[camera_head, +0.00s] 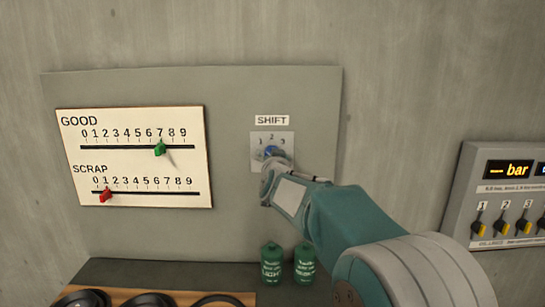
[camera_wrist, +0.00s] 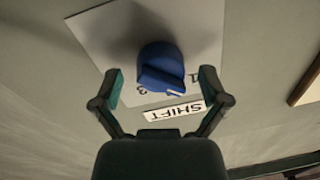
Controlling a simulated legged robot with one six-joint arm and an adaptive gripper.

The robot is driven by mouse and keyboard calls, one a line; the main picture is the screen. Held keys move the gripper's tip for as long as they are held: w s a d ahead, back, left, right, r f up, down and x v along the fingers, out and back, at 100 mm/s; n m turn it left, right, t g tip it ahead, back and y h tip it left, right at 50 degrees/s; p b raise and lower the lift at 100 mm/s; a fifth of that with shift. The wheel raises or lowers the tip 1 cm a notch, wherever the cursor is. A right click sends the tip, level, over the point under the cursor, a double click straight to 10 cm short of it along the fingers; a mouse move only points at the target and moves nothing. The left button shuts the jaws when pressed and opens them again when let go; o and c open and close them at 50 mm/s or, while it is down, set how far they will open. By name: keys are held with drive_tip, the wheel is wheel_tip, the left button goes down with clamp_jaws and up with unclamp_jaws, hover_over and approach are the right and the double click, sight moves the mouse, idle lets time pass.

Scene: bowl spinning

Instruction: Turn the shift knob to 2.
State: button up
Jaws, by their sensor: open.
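The blue shift knob (camera_head: 271,152) sits on a small pale plate (camera_head: 288,139) numbered 1, 2, 3, below the SHIFT label (camera_head: 272,120). My gripper (camera_wrist: 161,76) is open, with one finger on each side of the knob and visible gaps between. In the head view, my gripper (camera_head: 268,178) partly covers the knob.
A white GOOD/SCRAP board (camera_head: 140,170) with a green slider (camera_head: 160,148) and a red slider (camera_head: 105,195) is left. Two green canisters (camera_head: 271,262) stand below. A bar gauge panel (camera_head: 490,190) with several switches is right. The wall between is clear.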

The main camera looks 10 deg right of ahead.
drive_tip(key=c, duration=1.1)
drive_tip(key=shift+c, duration=0.2)
drive_tip(key=shift+m, duration=0.3)
drive_tip(key=m, duration=0.4)
drive_tip(key=shift+f+m+t, duration=0.15)
drive_tip(key=shift+m+t, duration=0.15)
drive_tip(key=shift+m, duration=1.9)
